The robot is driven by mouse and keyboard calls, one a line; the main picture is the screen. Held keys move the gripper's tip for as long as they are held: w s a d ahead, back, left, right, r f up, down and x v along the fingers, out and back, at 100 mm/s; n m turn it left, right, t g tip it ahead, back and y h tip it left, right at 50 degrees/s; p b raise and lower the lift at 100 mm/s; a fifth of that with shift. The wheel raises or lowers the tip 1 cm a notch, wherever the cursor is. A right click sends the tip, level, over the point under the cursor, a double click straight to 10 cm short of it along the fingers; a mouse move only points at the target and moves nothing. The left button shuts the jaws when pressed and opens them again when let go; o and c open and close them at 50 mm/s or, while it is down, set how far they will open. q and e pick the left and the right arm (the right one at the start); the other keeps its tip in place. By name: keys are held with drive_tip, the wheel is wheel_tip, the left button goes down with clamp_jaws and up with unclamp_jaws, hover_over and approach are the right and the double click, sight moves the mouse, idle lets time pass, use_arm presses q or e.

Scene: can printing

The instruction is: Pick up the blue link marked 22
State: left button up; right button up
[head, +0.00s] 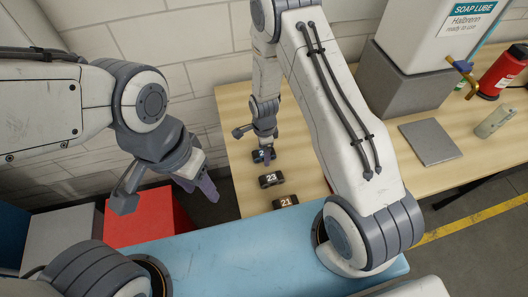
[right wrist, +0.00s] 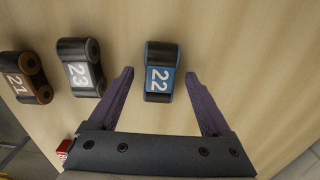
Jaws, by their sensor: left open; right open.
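The blue link marked 22 (right wrist: 160,73) lies on the wooden table in the right wrist view. It sits between and slightly ahead of the open fingers of my right gripper (right wrist: 158,98), with a gap on both sides. In the head view the blue link (head: 258,156) is partly hidden by my right gripper (head: 255,138), which hangs right over it. My left gripper (head: 165,199) is open and empty, off to the left near a red box.
A dark link marked 23 (right wrist: 81,68) and a brown-ended link marked 21 (right wrist: 25,78) lie to the left of the blue link. A red box (head: 145,215) stands at left.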

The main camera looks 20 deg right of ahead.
drive_tip(key=shift+f, duration=0.3)
clamp_jaws()
drive_tip(key=shift+r, duration=0.2)
